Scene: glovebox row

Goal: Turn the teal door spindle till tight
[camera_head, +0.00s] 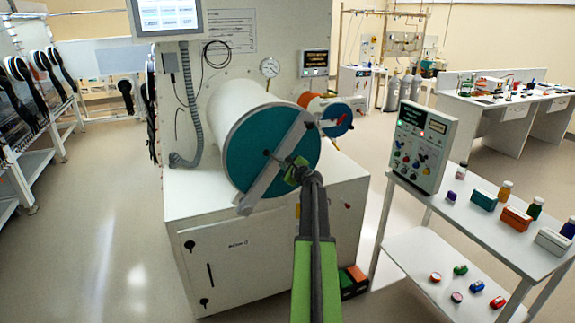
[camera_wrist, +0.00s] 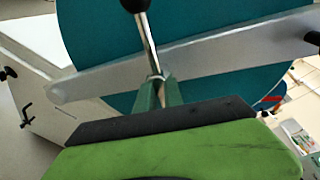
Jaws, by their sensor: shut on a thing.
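The round teal door (camera_head: 243,155) closes the end of the white cylinder on the cabinet. A grey bar (camera_head: 262,186) lies diagonally across it, from lower left to upper right. My gripper (camera_head: 298,172) is at the middle of the door, in front of the bar. In the wrist view the teal door (camera_wrist: 95,28) and the bar (camera_wrist: 220,56) fill the background. A metal spindle handle (camera_wrist: 147,45) with a black knob stands up there, and my green gripper fingers (camera_wrist: 157,92) are shut on its lower part. The spindle's hub is hidden behind the fingers.
A smaller blue door with a red bar (camera_head: 335,120) is behind at right, on an orange-rimmed cylinder. A control panel (camera_head: 420,145) stands on a white shelf cart (camera_head: 465,222) with boxes and bottles at right. A white cabinet (camera_head: 235,255) is below the door. The floor at left is clear.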

